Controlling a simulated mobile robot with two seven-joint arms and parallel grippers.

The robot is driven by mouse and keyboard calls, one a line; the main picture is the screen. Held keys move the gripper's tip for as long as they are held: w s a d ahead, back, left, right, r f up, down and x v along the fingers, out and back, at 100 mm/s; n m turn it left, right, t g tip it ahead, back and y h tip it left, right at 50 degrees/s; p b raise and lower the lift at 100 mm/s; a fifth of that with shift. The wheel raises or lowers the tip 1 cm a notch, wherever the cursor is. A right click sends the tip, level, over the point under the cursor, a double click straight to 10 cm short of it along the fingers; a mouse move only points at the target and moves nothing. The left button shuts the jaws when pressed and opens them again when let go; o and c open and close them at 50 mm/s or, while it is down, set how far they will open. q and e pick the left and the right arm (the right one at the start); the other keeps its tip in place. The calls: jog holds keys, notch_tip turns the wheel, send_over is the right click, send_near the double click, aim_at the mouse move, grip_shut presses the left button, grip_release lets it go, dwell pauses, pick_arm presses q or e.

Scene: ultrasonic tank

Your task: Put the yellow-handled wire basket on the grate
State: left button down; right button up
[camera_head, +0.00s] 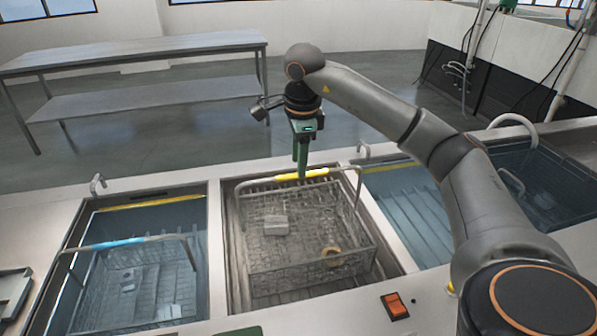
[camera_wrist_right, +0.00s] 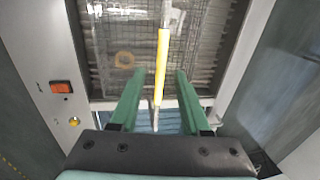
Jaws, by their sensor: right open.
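The wire basket (camera_head: 310,240) with the yellow handle (camera_head: 302,174) is in the middle bay, with a grey block and a tan ring inside it. Slats of a grate (camera_head: 243,187) show around and under it; I cannot tell whether it rests fully on them. My right gripper (camera_head: 301,172) points down at the handle. In the right wrist view the handle (camera_wrist_right: 162,65) runs between the two green fingers of the open gripper (camera_wrist_right: 157,85), with gaps on both sides. My left gripper is not in view.
A blue-handled basket (camera_head: 130,278) sits in the left water tank (camera_head: 195,235). Another water tank (camera_head: 410,215) lies right of the middle bay, partly behind my right arm. A counter switch (camera_head: 394,306) is in front. A steel table (camera_head: 140,52) stands at the back left.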

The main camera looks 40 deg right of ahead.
notch_tip(320, 180, up, 7)
jog(key=s, duration=0.1)
jog(key=shift+a+p, duration=0.3)
jog(key=shift+p, duration=0.1)
jog(key=shift+s+f, duration=0.1)
jog(key=shift+f, duration=0.05)
